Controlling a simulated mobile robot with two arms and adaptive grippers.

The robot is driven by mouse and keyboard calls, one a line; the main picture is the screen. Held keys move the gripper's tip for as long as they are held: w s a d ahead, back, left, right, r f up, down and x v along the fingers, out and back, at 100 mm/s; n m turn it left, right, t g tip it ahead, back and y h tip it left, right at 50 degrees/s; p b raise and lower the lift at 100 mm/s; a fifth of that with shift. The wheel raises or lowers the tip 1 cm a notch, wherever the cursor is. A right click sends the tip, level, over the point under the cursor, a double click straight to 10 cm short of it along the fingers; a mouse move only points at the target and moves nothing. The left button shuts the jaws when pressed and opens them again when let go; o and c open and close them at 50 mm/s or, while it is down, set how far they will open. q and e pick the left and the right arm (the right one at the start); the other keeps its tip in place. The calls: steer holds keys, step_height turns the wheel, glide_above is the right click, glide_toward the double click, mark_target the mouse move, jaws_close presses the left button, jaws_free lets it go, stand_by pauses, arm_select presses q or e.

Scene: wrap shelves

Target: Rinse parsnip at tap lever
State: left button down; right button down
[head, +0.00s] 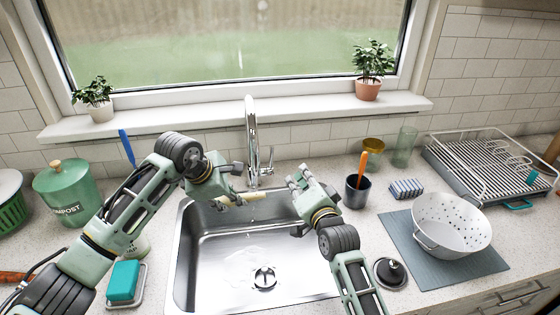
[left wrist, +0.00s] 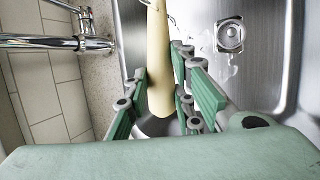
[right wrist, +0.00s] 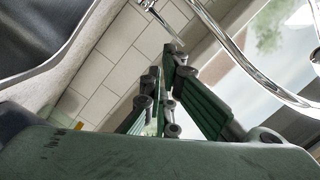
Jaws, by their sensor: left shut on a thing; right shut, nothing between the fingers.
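The cream-coloured parsnip (head: 246,197) is held over the back of the sink, in front of the tap. My left gripper (head: 228,196) is shut on it; in the left wrist view the parsnip (left wrist: 160,55) runs between the green fingers. The chrome tap (head: 251,135) stands behind the sink, with its slim lever (head: 270,158) on the right side. My right gripper (head: 298,178) is shut and empty, to the right of the tap lever and apart from it. Wet-looking pale patches show near the drain; I cannot make out a water stream.
The steel sink (head: 215,270) holds only the drain (head: 264,278). A compost bin (head: 66,190) and teal soap (head: 124,280) are left.

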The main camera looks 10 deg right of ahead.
steer(key=w+a+m+g, duration=0.1)
steer(key=w+a+m, duration=0.1)
steer(key=w+m, duration=0.4)
steer(key=w, duration=0.4)
steer(key=shift+w+y, duration=0.2)
steer(key=shift+y, duration=0.1)
steer(key=shift+a, duration=0.1)
stand_by(0.3)
